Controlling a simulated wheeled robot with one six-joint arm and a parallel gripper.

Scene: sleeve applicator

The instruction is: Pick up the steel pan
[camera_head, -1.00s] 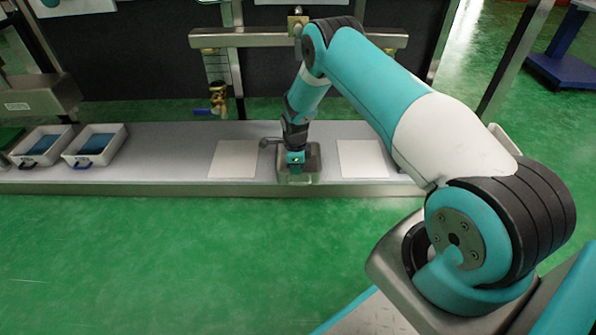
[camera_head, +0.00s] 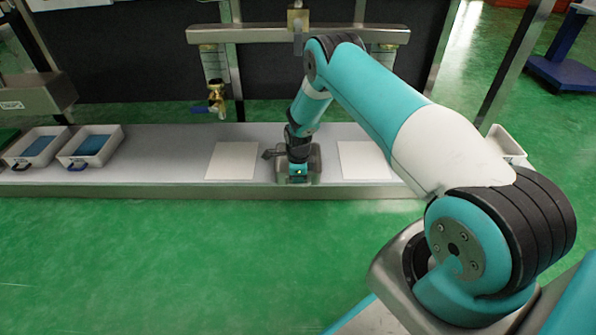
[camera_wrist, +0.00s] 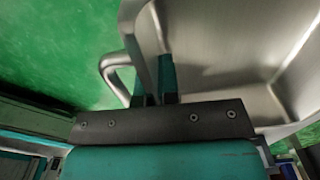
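The steel pan (camera_head: 313,172) stands on the bench between two pale square pads, partly hidden by my wrist. In the wrist view its brushed metal inside (camera_wrist: 225,45) fills the upper right, and a bent loop handle (camera_wrist: 108,68) sticks out to the left. My gripper (camera_wrist: 155,88) has one teal finger on each side of the pan's wall, close against it, so it looks shut on the wall near the handle. The gripper also shows in the head view (camera_head: 299,177), low over the pan, but its fingertips are hard to make out there.
The left pad (camera_head: 232,161) and right pad (camera_head: 364,160) lie flat beside the pan. Two white bins with blue contents (camera_head: 91,146) stand at the bench's left. A brass valve (camera_head: 216,97) hangs behind. A steel crossbar (camera_head: 250,34) spans above.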

